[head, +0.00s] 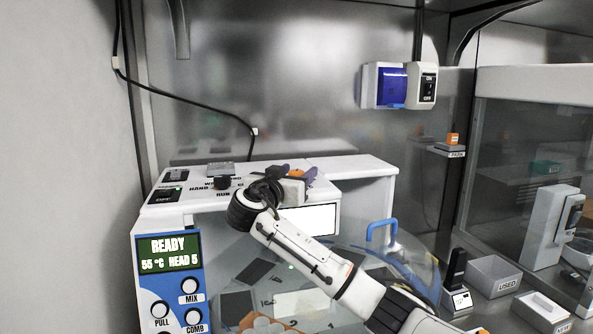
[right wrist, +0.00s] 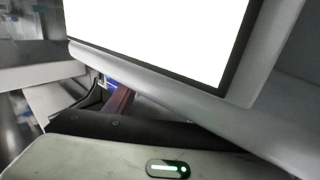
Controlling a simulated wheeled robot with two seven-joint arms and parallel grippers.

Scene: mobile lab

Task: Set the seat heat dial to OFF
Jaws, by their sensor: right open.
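A white machine (head: 365,172) stands against the back wall. A black dial (head: 222,183) sits on its top panel at the left, among partly readable lettering that includes HAND and RUN. I cannot read any label saying seat heat, and my right arm covers part of the panel. My right gripper (head: 295,174) is over the machine's top, right of the black dial and apart from it. It is open, and its fingertips are partly hidden. My left gripper is not in view.
A front display (head: 168,252) reads READY, 55 °C, HEAD 5, above knobs marked MIX, PULL and COMB. A clear cover with a blue handle (head: 382,232) is at the machine's front. A USED bin (head: 495,275) stands right. A wall switch (head: 421,86) is above.

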